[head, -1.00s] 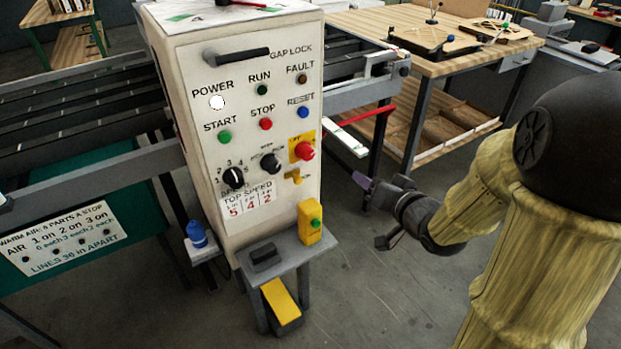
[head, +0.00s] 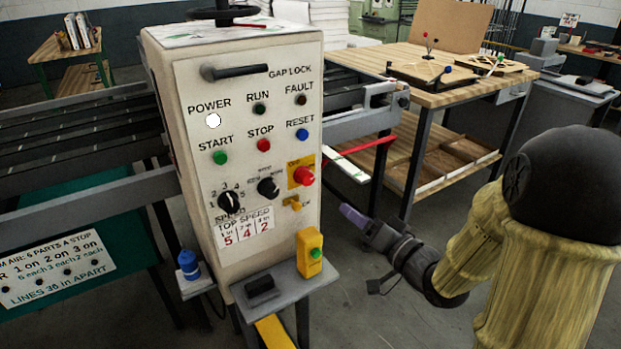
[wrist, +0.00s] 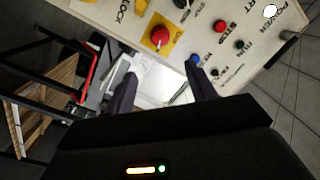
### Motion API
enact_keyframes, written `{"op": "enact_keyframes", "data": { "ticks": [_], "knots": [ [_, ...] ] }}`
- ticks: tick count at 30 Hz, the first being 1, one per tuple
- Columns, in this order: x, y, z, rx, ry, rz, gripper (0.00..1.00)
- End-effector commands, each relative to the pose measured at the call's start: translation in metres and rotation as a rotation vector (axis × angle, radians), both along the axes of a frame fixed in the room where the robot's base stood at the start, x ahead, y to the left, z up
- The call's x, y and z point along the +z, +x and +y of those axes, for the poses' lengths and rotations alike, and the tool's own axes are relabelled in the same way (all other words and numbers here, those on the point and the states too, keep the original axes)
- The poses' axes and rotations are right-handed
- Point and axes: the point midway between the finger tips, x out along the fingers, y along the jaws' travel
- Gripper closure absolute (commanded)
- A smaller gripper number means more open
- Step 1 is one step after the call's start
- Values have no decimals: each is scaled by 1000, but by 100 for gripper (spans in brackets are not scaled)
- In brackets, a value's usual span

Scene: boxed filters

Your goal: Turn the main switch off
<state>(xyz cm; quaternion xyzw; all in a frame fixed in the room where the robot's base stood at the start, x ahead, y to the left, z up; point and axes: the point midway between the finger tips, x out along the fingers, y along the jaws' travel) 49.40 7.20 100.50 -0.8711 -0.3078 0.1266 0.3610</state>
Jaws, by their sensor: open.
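A pale control panel (head: 255,130) stands in the middle of the head view. No label reading "main switch" is legible. On its right side a red knob (head: 303,175) sits on a yellow plate (head: 297,166); it also shows in the wrist view (wrist: 158,36). A small yellow handle (head: 292,203) is just below it. The POWER lamp (head: 213,121) glows white. My gripper (head: 345,212) is to the right of the panel and lower than the red knob, apart from both. In the wrist view my open, empty gripper (wrist: 160,87) has its fingers spread below the knob.
Two black dials (head: 229,201) and several coloured buttons are on the panel. A small shelf (head: 285,285) with a yellow box (head: 310,253) juts out below. A wooden workbench (head: 440,85) stands behind.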

Motion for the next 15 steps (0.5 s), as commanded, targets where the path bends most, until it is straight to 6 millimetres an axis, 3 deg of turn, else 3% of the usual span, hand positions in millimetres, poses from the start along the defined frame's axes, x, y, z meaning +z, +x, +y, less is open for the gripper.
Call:
{"op": "enact_keyframes", "data": {
  "ticks": [8,15],
  "knots": [
    [4,15,14,1,0,3,44],
    [0,48,41,3,-3,-1,44]
  ]
}}
